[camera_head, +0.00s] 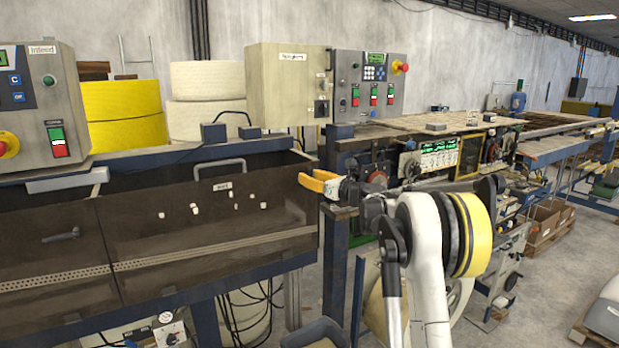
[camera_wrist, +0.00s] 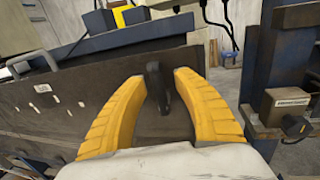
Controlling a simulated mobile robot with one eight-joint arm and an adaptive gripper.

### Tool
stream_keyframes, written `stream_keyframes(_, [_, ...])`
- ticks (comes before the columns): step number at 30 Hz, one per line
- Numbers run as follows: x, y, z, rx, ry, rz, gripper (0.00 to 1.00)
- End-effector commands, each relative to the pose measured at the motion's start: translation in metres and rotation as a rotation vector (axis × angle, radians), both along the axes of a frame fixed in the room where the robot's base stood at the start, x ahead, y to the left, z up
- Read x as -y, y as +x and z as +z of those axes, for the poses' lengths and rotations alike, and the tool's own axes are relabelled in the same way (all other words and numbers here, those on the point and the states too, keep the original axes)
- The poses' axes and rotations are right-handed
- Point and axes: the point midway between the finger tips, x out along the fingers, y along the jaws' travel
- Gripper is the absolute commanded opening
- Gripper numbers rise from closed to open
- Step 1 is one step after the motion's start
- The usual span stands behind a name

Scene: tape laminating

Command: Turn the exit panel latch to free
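The exit panel (camera_head: 200,225) is a dark brown hinged-looking panel with a small label and white specks. It also shows in the wrist view (camera_wrist: 80,92). A dark upright latch handle (camera_wrist: 158,85) stands on the panel's right part in the wrist view. My gripper (camera_head: 311,178) is at the panel's right end, its orange fingers pointing left. In the wrist view my gripper (camera_wrist: 160,78) is open, with one finger on each side of the latch handle and gaps visible. In the head view the latch is hidden around my fingers.
A grey bar handle (camera_head: 220,164) sits on the panel's top edge. A similar dark latch (camera_head: 62,236) is on the left panel. A blue post (camera_head: 335,265) stands right of the panel.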

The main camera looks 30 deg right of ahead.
Motion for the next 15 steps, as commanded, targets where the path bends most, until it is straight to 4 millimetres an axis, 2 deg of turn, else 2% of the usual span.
stream_keyframes(9, [0.017, -0.067, 0.000, 0.000, 0.000, -0.005, 0.36])
stream_keyframes(15, [0.025, -0.099, 0.000, 0.000, 0.000, -0.004, 0.36])
